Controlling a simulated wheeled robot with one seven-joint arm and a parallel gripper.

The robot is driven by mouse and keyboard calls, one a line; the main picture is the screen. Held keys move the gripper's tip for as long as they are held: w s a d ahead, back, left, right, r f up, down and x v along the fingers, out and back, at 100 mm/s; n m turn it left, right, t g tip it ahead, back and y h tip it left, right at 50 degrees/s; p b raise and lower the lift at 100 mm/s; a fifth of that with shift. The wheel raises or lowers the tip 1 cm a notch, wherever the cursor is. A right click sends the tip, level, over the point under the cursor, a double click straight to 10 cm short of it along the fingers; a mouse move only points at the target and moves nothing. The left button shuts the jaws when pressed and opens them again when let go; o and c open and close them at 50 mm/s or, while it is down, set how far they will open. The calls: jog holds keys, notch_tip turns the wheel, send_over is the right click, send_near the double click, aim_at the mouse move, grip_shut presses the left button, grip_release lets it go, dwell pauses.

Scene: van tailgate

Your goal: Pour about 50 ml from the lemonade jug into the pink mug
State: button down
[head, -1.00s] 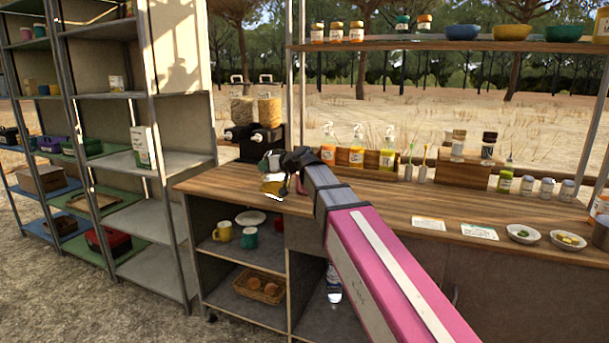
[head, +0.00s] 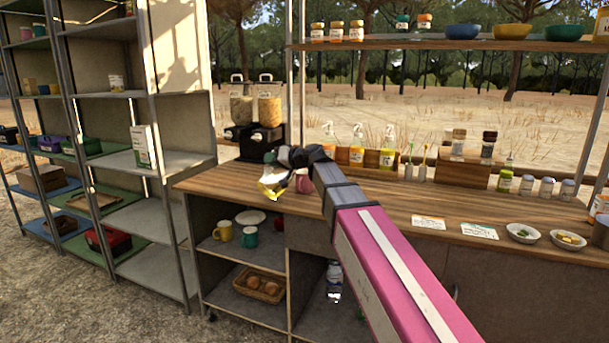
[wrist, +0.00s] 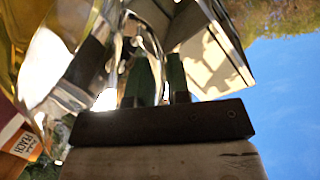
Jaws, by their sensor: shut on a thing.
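The lemonade jug (head: 272,184), clear with yellow liquid, is held by my gripper (head: 272,157) over the left end of the wooden counter and looks tilted. In the wrist view the green fingers of my gripper (wrist: 163,82) are shut on a glassy part that looks like its handle, with yellow liquid at the left edge (wrist: 12,50). A pink mug (head: 304,183) stands on the counter just right of the jug, partly hidden by my arm. Whether any liquid is leaving the jug cannot be seen.
Two dispensers on a black stand (head: 262,140) are close behind the jug. Pump bottles (head: 357,150) in a wooden rack stand further right. Yellow (head: 223,231) and teal (head: 249,237) mugs sit on the shelf below. The counter's front edge (head: 240,206) lies near the jug.

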jog(key=shift+w+d+r+m, duration=0.15)
jog(key=shift+r+m, duration=0.1)
jog(key=shift+r, duration=0.15)
jog(key=shift+w+d+r+m, duration=0.15)
jog(key=shift+r+m, duration=0.1)
jog(key=shift+r, duration=0.1)
jog(key=shift+w+d+r+m+y, duration=0.1)
jog(key=shift+r+m+y, duration=0.2)
jog(key=shift+r, duration=0.1)
jog(key=shift+w+d+r+m+y+p, duration=0.25)
jog(key=shift+r+m+p, duration=0.1)
jog(key=shift+r, duration=0.1)
jog(key=shift+w+d+r+m+y+p, duration=0.15)
jog(key=shift+w+d+r+m+p, duration=0.1)
jog(key=shift+r+m, duration=0.15)
jog(key=shift+w+d+r, duration=0.2)
jog(key=shift+w+d, duration=0.1)
jog(key=shift+d, duration=0.05)
jog(key=shift+s+a, duration=0.1)
jog(key=shift+w, duration=0.2)
jog(key=shift+w+d+p, duration=0.25)
jog(key=shift+d+p, duration=0.05)
jog(key=shift+p, duration=0.1)
dwell(0.8)
